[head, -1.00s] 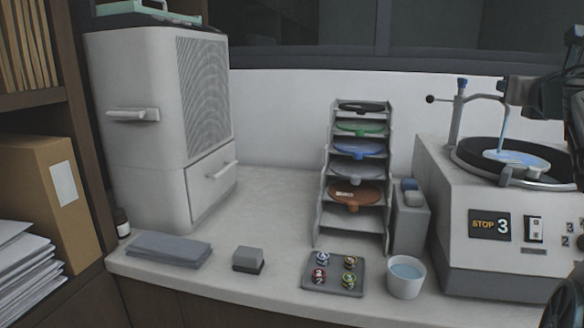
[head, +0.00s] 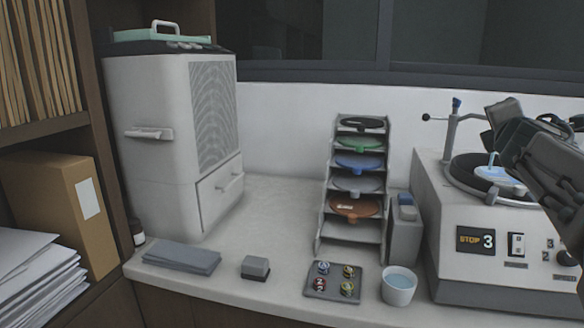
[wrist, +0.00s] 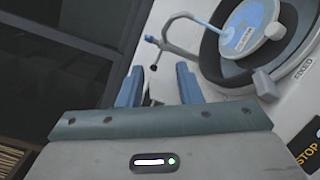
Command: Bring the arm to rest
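My gripper (wrist: 160,74) shows in the wrist view with its two blue fingers apart and nothing between them. In the head view my arm reaches in from the right edge, over the right side of the polishing machine (head: 455,262); the fingers are hard to make out there. In the wrist view the machine's dark wheel and a pale blue disc (wrist: 247,30) lie to the right of my fingers, apart from them. The disc also sits on the wheel in the head view (head: 492,174). The machine's display reads STOP 3.
A rack (head: 322,222) of coloured discs stands left of the machine. In front are a tray (head: 312,292) of small round pieces, a cup of water (head: 398,292), a grey block (head: 255,267) and a folded cloth (head: 182,257). A tall white press (head: 150,165) stands at the left.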

